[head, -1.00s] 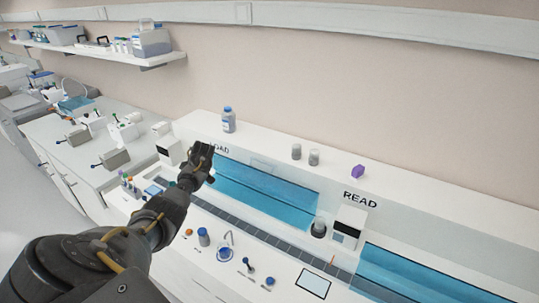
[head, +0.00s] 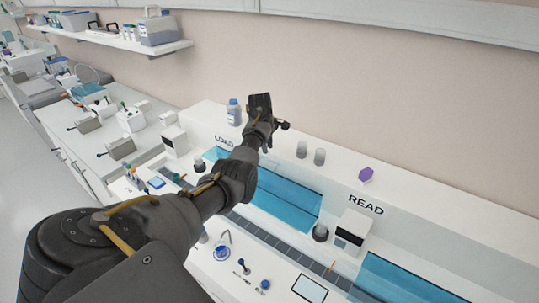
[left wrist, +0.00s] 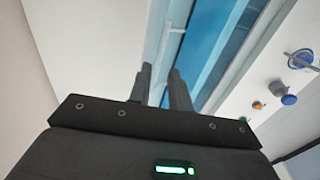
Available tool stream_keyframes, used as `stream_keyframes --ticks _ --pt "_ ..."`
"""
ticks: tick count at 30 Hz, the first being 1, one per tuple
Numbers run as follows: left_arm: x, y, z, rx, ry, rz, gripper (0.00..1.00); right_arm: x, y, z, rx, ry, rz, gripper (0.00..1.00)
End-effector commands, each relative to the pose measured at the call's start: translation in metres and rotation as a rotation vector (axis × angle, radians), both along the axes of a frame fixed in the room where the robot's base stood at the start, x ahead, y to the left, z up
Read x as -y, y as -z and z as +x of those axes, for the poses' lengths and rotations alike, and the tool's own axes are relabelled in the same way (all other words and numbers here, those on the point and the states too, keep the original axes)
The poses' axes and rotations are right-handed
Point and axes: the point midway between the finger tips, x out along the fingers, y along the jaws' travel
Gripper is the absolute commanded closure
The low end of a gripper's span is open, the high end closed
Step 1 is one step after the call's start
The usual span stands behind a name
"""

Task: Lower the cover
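A long blue, see-through cover (head: 290,205) runs along the LOAD section of the white machine. A second blue panel (head: 400,285) lies at the READ section, cut off by the lower edge. I cannot tell how far either is raised. My left gripper (head: 262,104) is above the machine's top ledge, over the LOAD side, and its arm hides part of the LOAD cover. In the left wrist view the fingers (left wrist: 161,85) are a little apart with nothing between them, and the blue cover (left wrist: 205,45) shows beyond them. My right gripper is in no view.
A dark track (head: 270,238) runs in front of the covers. A tablet (head: 310,288) lies on the front surface. A shelf (head: 120,45) hangs at upper left.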

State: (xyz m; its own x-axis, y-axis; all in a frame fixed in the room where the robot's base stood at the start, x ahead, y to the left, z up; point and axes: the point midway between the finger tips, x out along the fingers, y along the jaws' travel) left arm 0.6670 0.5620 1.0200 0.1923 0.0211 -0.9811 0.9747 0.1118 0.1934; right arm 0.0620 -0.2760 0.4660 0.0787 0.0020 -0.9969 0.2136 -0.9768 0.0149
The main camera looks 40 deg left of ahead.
Motion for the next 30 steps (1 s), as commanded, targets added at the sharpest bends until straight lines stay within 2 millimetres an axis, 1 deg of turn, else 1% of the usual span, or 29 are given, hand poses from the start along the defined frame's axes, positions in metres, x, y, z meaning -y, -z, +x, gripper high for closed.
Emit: stream_keyframes --ticks 1,3,6,9,12,22,23,27,30 --pt "0.001 0.009 0.001 -0.004 0.001 -0.003 0.80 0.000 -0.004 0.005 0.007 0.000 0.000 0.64" --pt "0.000 0.022 0.004 -0.004 0.001 -0.002 0.80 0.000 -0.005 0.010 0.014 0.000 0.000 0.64" --pt "0.000 0.037 0.008 -0.002 0.001 -0.001 0.80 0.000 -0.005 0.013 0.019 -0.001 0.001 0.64" --pt "0.000 0.048 0.010 -0.003 0.002 -0.001 0.80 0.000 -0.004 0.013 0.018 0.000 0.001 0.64" --pt "0.000 0.055 0.012 -0.001 0.003 0.000 0.80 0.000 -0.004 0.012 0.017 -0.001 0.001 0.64" --pt "0.000 0.059 0.013 0.001 0.003 0.002 0.80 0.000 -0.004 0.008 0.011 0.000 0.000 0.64" --pt "0.000 0.059 0.013 0.001 0.003 0.002 0.81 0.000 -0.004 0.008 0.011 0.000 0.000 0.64" --pt "0.000 0.058 0.013 0.001 0.003 0.002 1.00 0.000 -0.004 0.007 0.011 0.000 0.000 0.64" --pt "0.000 0.058 0.013 0.000 0.003 0.002 1.00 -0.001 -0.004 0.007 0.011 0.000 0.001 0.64"
